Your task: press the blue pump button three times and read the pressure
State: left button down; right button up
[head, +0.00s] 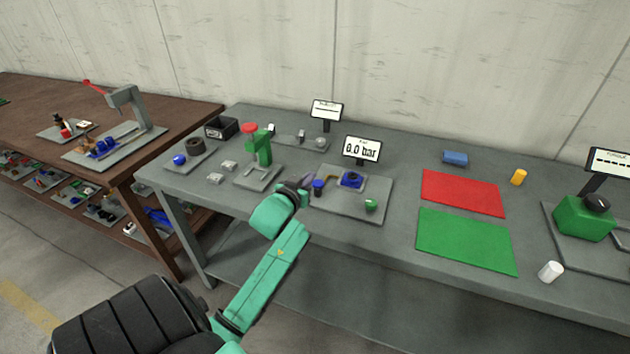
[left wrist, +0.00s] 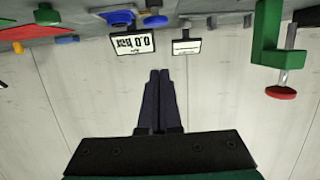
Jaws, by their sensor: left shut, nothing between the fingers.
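The pressure display (head: 362,149) reads 0.0 bar; it appears upside down in the left wrist view (left wrist: 132,44). It stands behind a grey plate (head: 340,212) on the grey table. On the plate are a small blue round cap (head: 318,186) at the left, a blue block with a dark round part (head: 351,180), and a green knob (head: 371,204). I cannot tell for certain which blue part is the pump button. My left gripper (head: 305,181) is shut and empty beside the plate's left edge, close to the blue cap; its closed fingers (left wrist: 158,100) show in the wrist view.
A green screw press with a red knob (head: 250,128) stands left of the gripper. Red (head: 463,193) and green (head: 466,241) mats lie to the right, with a white cylinder (head: 551,271) near the front edge. A brown table (head: 195,117) stands at the left.

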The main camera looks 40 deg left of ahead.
aim_at(318, 184)
pick_arm(q)
jog(key=w+f, duration=0.1)
jog(key=w+a+f, duration=0.1)
jog(key=w+f, duration=0.1)
jog(key=w+f+p, duration=0.1)
jog(key=shift+w+a+f, duration=0.25)
jog(key=shift+a+f, duration=0.05)
jog(key=shift+f, duration=0.3)
jog(key=shift+f, duration=0.15)
